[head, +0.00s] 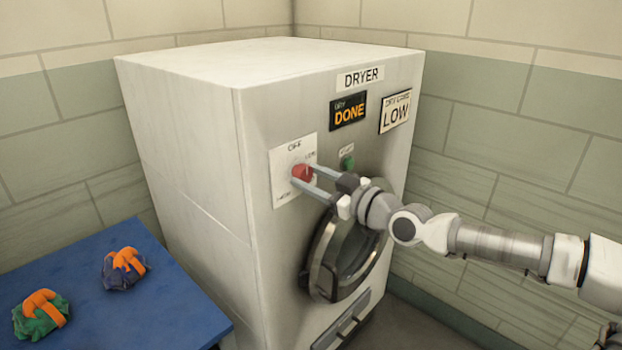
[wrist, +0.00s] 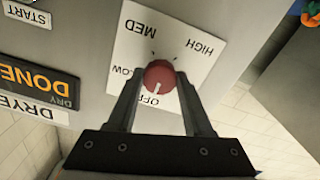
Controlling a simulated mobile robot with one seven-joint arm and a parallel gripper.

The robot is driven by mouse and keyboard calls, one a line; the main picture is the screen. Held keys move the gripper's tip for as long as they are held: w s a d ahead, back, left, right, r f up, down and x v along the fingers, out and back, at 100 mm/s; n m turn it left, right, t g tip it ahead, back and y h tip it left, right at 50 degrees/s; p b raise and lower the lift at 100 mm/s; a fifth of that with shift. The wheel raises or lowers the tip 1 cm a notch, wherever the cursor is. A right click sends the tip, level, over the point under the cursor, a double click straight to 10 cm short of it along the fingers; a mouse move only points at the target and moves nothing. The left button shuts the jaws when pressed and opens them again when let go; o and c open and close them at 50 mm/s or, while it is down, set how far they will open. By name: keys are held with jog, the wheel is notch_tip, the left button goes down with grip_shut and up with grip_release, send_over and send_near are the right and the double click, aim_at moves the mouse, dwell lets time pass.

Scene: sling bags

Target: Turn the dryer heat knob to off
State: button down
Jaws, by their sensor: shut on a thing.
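The red heat knob (head: 301,172) sits on a white dial plate (head: 283,182) on the dryer's front. In the wrist view the knob (wrist: 159,72) is between my gripper's two fingers, and the picture is turned over. A short white mark on the knob points down in that view, toward the word OFF on the plate (wrist: 195,75). LOW, MED and HIGH are printed around it. My gripper (head: 302,175) reaches in from the right and is shut on the knob. The fingers hide part of the knob's sides.
The white dryer (head: 185,150) stands in a tiled corner. A green start button (head: 347,163) is right of the dial. Signs above read DRYER, DONE (head: 348,110) and LOW (head: 395,112). The round door (head: 325,262) is below. A blue table (head: 185,305) holds two bundles with orange straps.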

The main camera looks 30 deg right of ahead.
dwell(0.4)
jog(key=shift+c, duration=1.5)
grip_release()
jog(key=v, duration=1.7)
jog(key=shift+s, duration=0.2)
